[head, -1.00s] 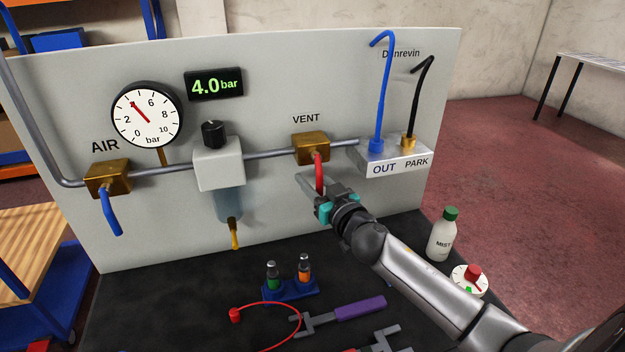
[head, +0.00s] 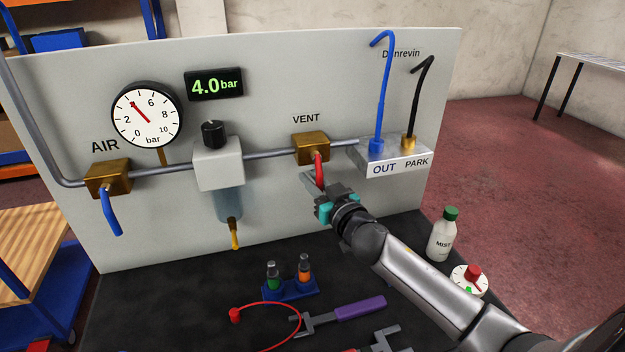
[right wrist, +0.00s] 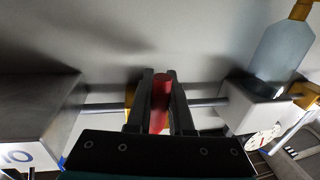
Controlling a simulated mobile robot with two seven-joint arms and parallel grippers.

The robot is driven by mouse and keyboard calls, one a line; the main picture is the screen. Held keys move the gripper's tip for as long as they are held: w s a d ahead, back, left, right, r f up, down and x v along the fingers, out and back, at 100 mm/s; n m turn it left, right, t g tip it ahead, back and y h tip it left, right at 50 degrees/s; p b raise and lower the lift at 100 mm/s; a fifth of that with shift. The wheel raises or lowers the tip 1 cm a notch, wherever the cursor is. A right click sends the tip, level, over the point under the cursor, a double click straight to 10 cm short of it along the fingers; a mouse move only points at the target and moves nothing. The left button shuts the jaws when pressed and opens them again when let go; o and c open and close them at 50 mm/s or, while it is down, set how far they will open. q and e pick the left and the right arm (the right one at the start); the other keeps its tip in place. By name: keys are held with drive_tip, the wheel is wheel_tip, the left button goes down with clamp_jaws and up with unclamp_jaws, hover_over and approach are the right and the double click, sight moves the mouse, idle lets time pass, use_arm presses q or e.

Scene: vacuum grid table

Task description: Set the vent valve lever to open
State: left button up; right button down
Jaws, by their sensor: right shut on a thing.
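The vent valve (head: 311,146) is a brass block on the grey pipe under the VENT label. Its red lever (head: 319,171) hangs down from it, and its lower end is hidden by my right gripper (head: 312,184). In the right wrist view the red lever (right wrist: 160,104) lies between the two dark fingers of my right gripper (right wrist: 160,90), which is shut on it. The brass of the valve shows only as a sliver behind the fingers there. My left gripper is not in view.
The panel carries a round gauge (head: 147,115), a 4.0 bar display (head: 214,84), a blue AIR lever (head: 109,212) and a filter unit (head: 219,165). Right of the valve is the OUT/PARK block (head: 392,160). Vials (head: 290,285), a purple-handled tool (head: 358,308) and a MIST bottle (head: 442,236) stand below.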

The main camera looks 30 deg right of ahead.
drive_tip(key=shift+d, duration=0.1)
idle(0.7)
drive_tip(key=s+d+r+n+g+h+p, duration=0.1)
drive_tip(key=d+r+n+p, duration=0.3)
drive_tip(key=n+p, duration=1)
drive_tip(key=shift+s+d+r+n+g+h+p, duration=0.25)
drive_tip(key=shift+d+r+n+g+h+p, duration=0.15)
drive_tip(key=shift+d+g+h, duration=0.55)
drive_tip(key=shift+d, duration=0.1)
drive_tip(key=c, duration=0.8)
unclamp_jaws()
drive_tip(key=shift+s, duration=0.1)
